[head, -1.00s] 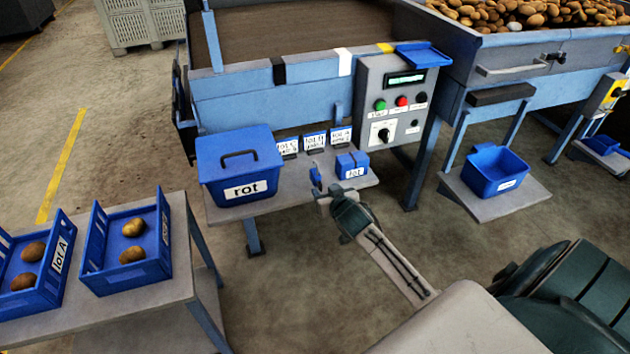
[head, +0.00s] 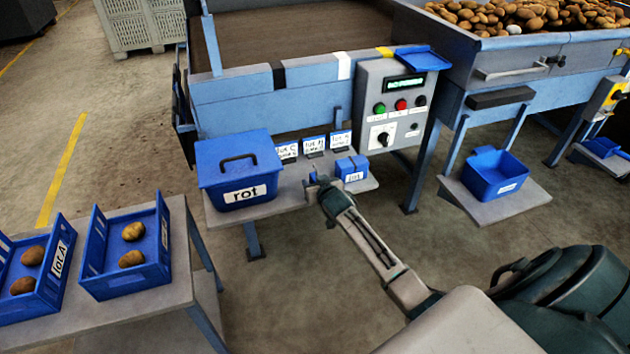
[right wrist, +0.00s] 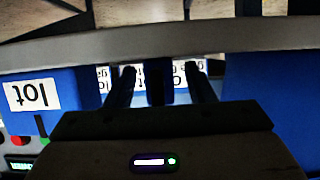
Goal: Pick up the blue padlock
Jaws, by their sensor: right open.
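A small blue object (head: 313,177), which looks like the padlock, is on the grey shelf (head: 290,195) between the blue rot bin (head: 240,165) and the blue lot box (head: 351,169). My right gripper (head: 319,184) is right at it, covering part of it. In the right wrist view the open fingers (right wrist: 162,88) stand on either side of a dark blue shape (right wrist: 157,84), probably the padlock. Whether they touch it cannot be told. The picture there is upside down and dim. My left gripper is not in view.
Several white lot cards (head: 313,146) stand behind the gripper. The control panel (head: 396,105) rises behind the lot box. Blue potato crates (head: 128,285) stand on a table at left. Another blue bin (head: 495,173) sits on a shelf at right.

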